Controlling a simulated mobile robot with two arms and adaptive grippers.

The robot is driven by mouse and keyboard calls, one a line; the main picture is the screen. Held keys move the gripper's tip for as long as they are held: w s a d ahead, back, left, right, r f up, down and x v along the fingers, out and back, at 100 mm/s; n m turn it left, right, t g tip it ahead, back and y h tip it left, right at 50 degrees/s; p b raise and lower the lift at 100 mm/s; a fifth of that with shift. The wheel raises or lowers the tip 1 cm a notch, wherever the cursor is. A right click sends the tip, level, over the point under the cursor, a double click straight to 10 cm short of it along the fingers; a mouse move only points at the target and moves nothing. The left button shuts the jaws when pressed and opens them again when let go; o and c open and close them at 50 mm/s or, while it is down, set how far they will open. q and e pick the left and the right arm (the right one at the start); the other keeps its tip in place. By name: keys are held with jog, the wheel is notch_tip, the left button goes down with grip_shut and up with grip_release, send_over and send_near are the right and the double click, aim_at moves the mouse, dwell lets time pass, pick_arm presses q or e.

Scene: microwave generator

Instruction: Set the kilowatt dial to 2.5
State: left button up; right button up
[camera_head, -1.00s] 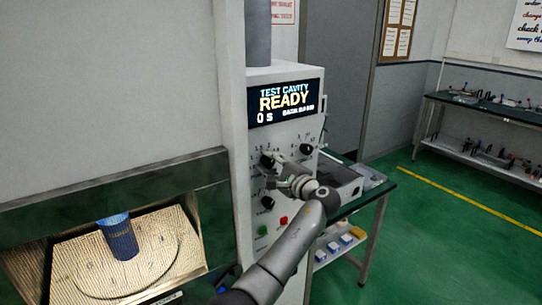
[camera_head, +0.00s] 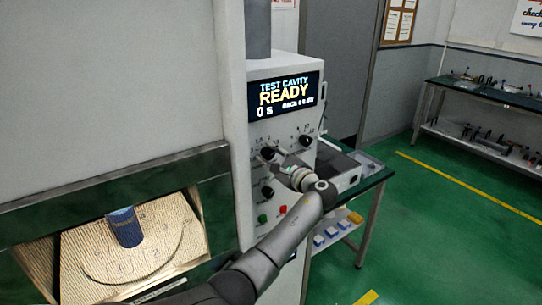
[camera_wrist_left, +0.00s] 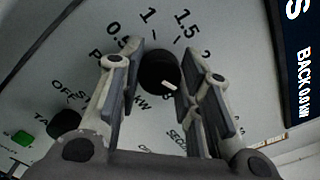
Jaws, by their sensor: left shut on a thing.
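The kilowatt dial (camera_head: 267,153) is a round black knob at the upper left of the white control panel. In the left wrist view the dial (camera_wrist_left: 158,68) sits between my finger pads, with 0.5, 1, 1.5 and part of a 2 printed around it. A short white mark shows on its lower right side; the number it points to is not clear. My left gripper (camera_head: 277,157) reaches the panel from below right and is shut on this dial. My right gripper is not in view.
The panel screen (camera_head: 284,95) reads TEST CAVITY READY. Another black knob (camera_head: 305,141) is to the right, and one (camera_head: 267,192) below. Green (camera_head: 263,218) and red (camera_head: 283,209) buttons sit lower. A blue cup (camera_head: 125,227) stands in the open cavity at left.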

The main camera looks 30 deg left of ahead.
pick_arm(q)
jog(key=shift+f, duration=0.1)
jog(key=o, duration=1)
jog(key=shift+o, duration=0.2)
jog(key=shift+d, duration=0.1)
jog(key=v, duration=1.2)
jog(key=shift+f, duration=0.1)
